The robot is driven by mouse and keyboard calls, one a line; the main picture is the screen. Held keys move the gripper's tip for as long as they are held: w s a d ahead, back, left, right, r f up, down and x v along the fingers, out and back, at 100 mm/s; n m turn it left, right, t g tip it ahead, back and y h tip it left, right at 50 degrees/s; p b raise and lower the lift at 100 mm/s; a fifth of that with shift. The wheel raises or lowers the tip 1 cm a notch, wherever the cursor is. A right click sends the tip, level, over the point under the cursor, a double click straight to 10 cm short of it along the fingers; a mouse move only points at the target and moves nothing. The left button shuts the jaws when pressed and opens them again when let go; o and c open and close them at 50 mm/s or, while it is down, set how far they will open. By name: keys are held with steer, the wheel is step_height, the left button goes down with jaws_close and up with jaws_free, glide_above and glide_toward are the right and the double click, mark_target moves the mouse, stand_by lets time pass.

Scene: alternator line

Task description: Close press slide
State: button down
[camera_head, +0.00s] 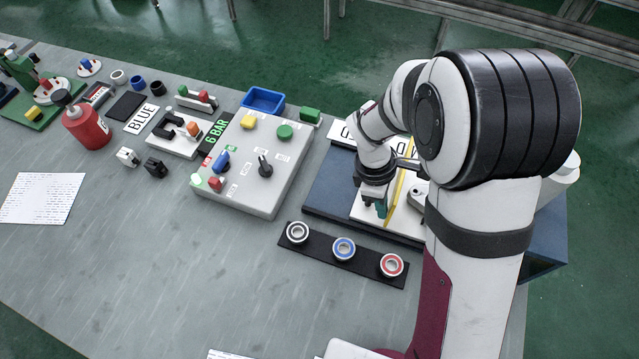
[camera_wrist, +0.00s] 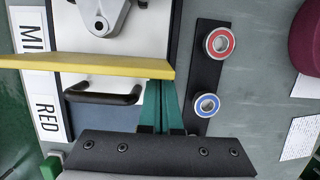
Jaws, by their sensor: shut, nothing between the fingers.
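The press slide is a white plate (camera_wrist: 143,28) carrying a grey metal part (camera_wrist: 101,14) in the wrist view; the plate also shows in the head view (camera_head: 362,211), partly hidden by my arm. A yellow bar (camera_wrist: 90,65) crosses the slide area, and it appears as a yellow strip in the head view (camera_head: 401,188). A black handle (camera_wrist: 103,98) lies beside the yellow bar. My gripper (camera_wrist: 160,84) has teal fingers, shut and empty, beside the handle's right end in the wrist view; its tips are close to the yellow bar. Contact cannot be told.
A black strip (camera_head: 318,254) with three bearings lies in front of the press's dark blue base (camera_head: 325,187). A grey control box (camera_head: 237,197) with knobs stands to the left. A blue bin (camera_head: 262,100) is behind it. The front left table is mostly clear.

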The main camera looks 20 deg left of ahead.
steer(key=d, duration=0.9)
steer(key=shift+d, duration=0.1)
steer(key=a, duration=0.3)
steer(key=shift+a, duration=0.3)
steer(key=v, duration=1)
steer(key=s+d+r+m+y, duration=0.2)
steer(key=s+m, duration=0.7)
steer(key=m, duration=0.2)
steer(key=s+d+r+m+y, duration=0.1)
steer(key=s+r+m+y, duration=0.1)
steer(key=s+m, duration=0.8)
steer(key=r+m, duration=0.1)
steer(key=m, duration=0.1)
steer(key=shift+s+d+m+y, duration=0.2)
steer(key=shift+d+m+y, duration=0.1)
steer(key=shift+d, duration=0.05)
steer(key=shift+r, duration=0.15)
